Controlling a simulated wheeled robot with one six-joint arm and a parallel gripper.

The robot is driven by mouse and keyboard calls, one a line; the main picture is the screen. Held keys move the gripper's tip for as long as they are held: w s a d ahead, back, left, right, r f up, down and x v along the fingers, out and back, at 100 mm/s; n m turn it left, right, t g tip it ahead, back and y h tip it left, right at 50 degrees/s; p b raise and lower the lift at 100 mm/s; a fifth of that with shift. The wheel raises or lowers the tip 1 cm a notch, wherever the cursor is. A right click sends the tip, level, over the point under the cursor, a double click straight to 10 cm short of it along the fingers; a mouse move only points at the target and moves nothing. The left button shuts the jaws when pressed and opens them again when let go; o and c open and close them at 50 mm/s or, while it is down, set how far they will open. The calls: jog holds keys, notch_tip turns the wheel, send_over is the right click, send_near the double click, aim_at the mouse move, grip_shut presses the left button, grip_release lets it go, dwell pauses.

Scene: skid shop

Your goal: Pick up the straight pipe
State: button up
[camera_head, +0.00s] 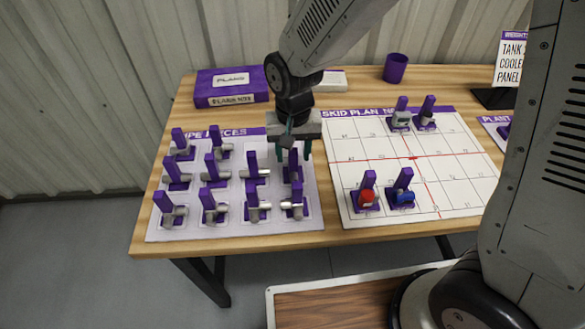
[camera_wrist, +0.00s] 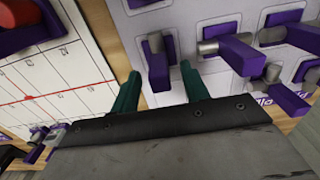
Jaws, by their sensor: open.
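Several pipe pieces with upright purple handles stand on the white pipe-pieces board (camera_head: 230,228) in the head view. Short straight-looking grey pipes sit in its third column: one piece (camera_head: 256,174) at mid-depth and another (camera_head: 257,208) nearer the front. My gripper (camera_head: 293,152) is open and points down over the board's right column, above and partly hiding a piece there.
The skid plan board (camera_head: 415,180) lies to the right, with red (camera_head: 368,190) and blue (camera_head: 403,188) valve pieces at its front and two more pieces at its back. A purple box (camera_head: 232,82) and a purple cup (camera_head: 396,68) stand at the table's back.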

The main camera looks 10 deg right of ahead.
aim_at(293, 164)
jog(key=shift+f, duration=1.35)
grip_shut()
jog(key=shift+r, duration=0.1)
